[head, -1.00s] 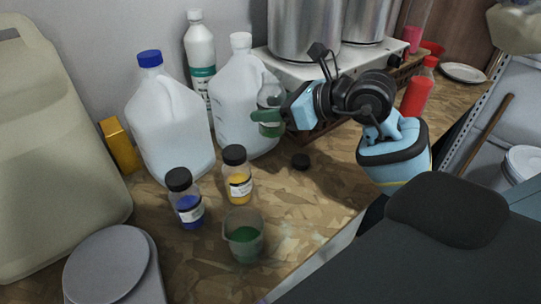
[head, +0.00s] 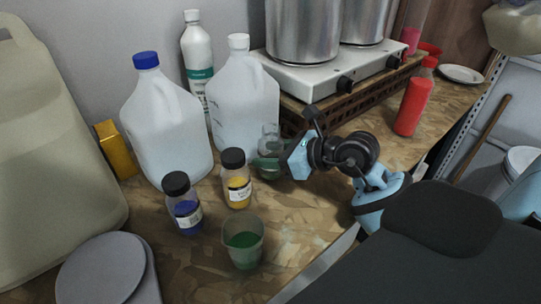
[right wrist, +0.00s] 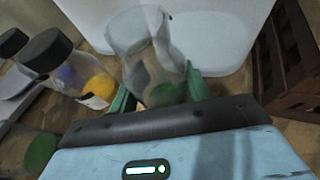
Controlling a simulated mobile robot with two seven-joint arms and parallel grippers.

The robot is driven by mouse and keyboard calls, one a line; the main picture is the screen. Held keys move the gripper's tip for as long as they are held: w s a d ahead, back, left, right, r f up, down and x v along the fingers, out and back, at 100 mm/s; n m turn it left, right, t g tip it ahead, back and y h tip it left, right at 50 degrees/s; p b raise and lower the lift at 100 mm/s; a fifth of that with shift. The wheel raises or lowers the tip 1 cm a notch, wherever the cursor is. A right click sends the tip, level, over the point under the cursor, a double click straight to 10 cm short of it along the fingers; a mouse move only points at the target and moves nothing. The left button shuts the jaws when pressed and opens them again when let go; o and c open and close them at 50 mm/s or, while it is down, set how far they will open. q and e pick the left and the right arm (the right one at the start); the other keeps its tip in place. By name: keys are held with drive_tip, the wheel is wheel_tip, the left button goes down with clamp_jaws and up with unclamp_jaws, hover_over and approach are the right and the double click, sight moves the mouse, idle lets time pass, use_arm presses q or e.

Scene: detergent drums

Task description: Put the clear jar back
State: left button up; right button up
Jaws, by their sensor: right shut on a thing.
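The clear jar (head: 269,138) is an open, see-through jar, upright or nearly so, between the green fingers of my right gripper (head: 266,164). It is low over the worktop, beside the white jug and behind the yellow-powder bottle; I cannot tell if its base touches. In the right wrist view the clear jar (right wrist: 140,35) stands between the fingers of my right gripper (right wrist: 160,95), which is shut on it. Green shows through its lower part. My left gripper is not in view.
A yellow-powder bottle (head: 236,190), a blue-powder bottle (head: 186,213) and a beaker of green liquid (head: 243,250) stand in front. White jugs (head: 246,105) (head: 168,125) stand behind. A hotplate (head: 345,75) on a brown rack is back right; a red bottle (head: 414,105) stands right.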

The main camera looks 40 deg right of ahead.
drive_tip(key=shift+f, duration=0.3)
drive_tip(key=shift+f, duration=0.2)
drive_tip(key=o, duration=1.1)
drive_tip(key=shift+r, duration=0.3)
drive_tip(key=shift+s+d, duration=0.2)
drive_tip(key=shift+s, duration=0.1)
drive_tip(key=b+v, duration=0.1)
drive_tip(key=v, duration=1)
drive_tip(key=shift+s, duration=0.1)
